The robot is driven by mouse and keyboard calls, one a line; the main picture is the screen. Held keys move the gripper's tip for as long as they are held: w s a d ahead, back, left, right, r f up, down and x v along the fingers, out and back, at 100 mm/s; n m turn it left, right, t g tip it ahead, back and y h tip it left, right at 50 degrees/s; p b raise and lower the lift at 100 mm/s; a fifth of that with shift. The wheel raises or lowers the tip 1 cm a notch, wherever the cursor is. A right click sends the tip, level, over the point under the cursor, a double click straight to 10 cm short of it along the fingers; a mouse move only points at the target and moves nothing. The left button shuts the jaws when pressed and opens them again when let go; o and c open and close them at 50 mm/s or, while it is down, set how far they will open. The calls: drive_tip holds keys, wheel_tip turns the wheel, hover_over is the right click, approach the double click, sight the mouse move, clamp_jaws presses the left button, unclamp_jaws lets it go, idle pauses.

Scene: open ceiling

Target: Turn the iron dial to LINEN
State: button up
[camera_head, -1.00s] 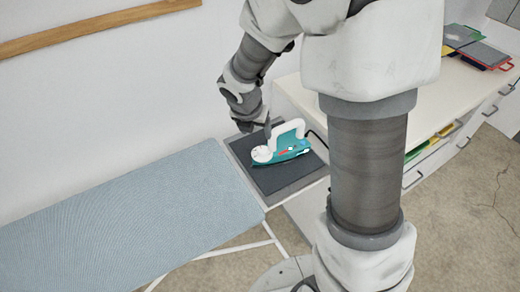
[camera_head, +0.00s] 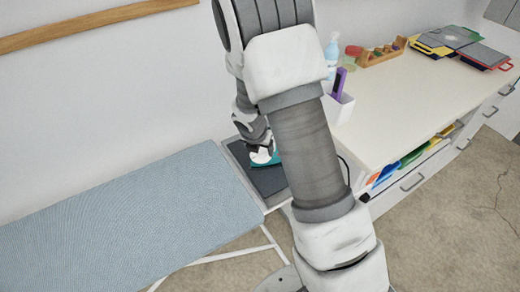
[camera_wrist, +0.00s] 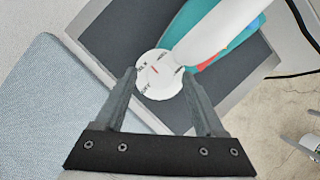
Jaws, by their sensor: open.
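The iron (camera_wrist: 225,40) is teal and white and rests on the dark pad (camera_head: 268,181) at the end of the ironing board. In the head view only a small part of the iron (camera_head: 264,156) shows, because my arm covers the rest. In the wrist view its round white dial (camera_wrist: 158,76) carries dark lettering and a small red mark; I cannot read the setting. My gripper (camera_wrist: 161,80) is open, with one finger on each side of the dial. I cannot tell whether the fingers touch it.
The light blue ironing board (camera_head: 130,225) extends left. A white cabinet (camera_head: 400,110) stands at right with a spray bottle (camera_head: 332,55), a white holder (camera_head: 340,104), a wooden rack (camera_head: 381,51) and folders (camera_head: 447,38). A dark cord (camera_wrist: 291,75) runs right from the iron.

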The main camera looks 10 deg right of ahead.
clamp_jaws()
idle(0.3)
drive_tip(key=shift+m, duration=0.3)
drive_tip(key=m+g+h, duration=0.1)
drive_tip(key=m, duration=0.2)
drive_tip(key=shift+w+a+m, duration=0.1)
drive_tip(key=shift+a+m, duration=0.05)
drive_tip(key=shift+m, duration=0.15)
drive_tip(key=m+g, duration=0.1)
drive_tip(key=m, duration=0.1)
drive_tip(key=m+h, duration=0.1)
drive_tip(key=m, duration=0.1)
drive_tip(key=shift+w+m+g, duration=0.2)
drive_tip(key=shift+m+g, duration=0.1)
drive_tip(key=shift+g, duration=0.1)
drive_tip(key=m+g, duration=0.1)
drive_tip(key=m, duration=0.3)
drive_tip(key=shift+w+g, duration=0.15)
drive_tip(key=shift+g, duration=0.25)
drive_tip(key=shift+w+m+g, duration=0.15)
drive_tip(key=shift+m+g, duration=0.45)
drive_tip(key=shift+m, duration=1.4)
